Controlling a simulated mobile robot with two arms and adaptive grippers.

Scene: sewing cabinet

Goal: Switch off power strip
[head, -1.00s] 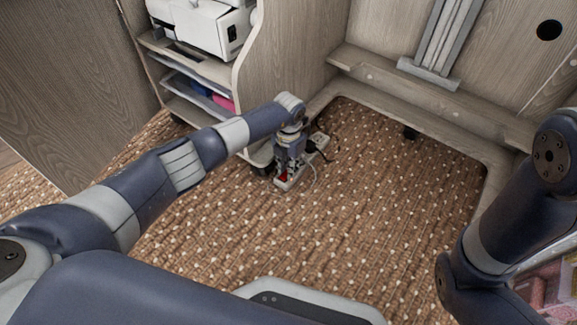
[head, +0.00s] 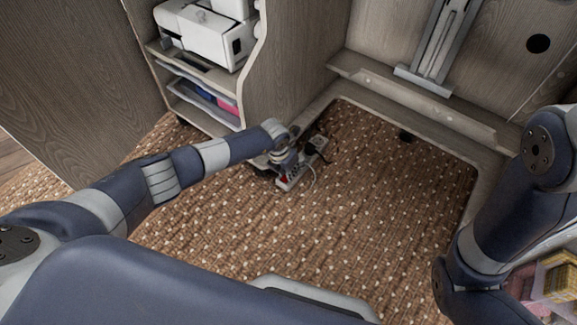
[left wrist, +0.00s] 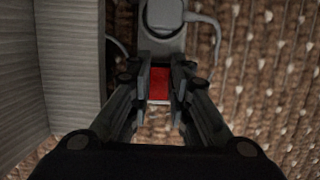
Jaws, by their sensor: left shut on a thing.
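The power strip (head: 293,181) is a white bar on the carpet at the foot of the cabinet's left part, with a red switch (head: 284,180) at its near end. My left gripper (head: 284,166) is down at the strip, just behind the switch in the head view. In the left wrist view the red switch (left wrist: 159,84) shows between the two fingers (left wrist: 159,98), which are shut on the strip's end. The fingers hide the strip's sides, and whether the switch is pressed cannot be told. My right arm is at the right; its gripper is out of view.
A cabinet side panel (head: 290,65) rises close behind my left gripper, and its wooden side (left wrist: 70,60) fills the wrist view's left. Plugs and cables (head: 318,142) lie at the strip's far end. A white sewing machine (head: 205,35) stands on the shelf. The carpet (head: 370,220) is clear.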

